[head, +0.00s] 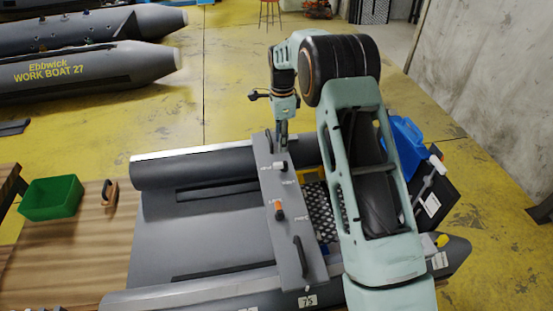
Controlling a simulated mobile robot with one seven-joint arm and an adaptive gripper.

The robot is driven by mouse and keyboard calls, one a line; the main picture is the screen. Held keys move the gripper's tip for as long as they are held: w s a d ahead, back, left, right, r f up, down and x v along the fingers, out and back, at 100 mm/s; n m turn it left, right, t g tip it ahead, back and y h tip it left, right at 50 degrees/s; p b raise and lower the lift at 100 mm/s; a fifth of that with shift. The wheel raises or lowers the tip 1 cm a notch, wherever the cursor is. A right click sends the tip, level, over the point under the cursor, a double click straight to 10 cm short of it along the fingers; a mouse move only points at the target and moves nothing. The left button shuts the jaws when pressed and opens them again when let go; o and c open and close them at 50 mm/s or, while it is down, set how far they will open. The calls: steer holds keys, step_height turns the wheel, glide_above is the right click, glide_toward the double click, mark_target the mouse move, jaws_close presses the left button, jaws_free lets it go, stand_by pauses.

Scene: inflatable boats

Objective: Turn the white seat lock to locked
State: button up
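A grey seat board (268,185) lies across the inflatable boat on the table. The white seat lock (279,165) sits near the board's far end, with small white lettering on both sides of it. The lettering is too small to read. My gripper (282,146) points down over the far end of the board, just behind the white lock. It looks close to the board; I cannot tell whether it touches anything. Its fingers are too small to read as open or shut.
A black handle (300,256) stands on the board's near end. My arm hides part of the boat's right side. A green bin (51,198) and an orange-brown tool (110,194) lie on the wooden table at left. A blue item (405,145) stands right of my arm.

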mark_target(281, 163)
step_height(281, 163, down, 10)
steer(key=shift+r+p, duration=0.1)
steer(key=shift+p, duration=0.6)
jaws_close()
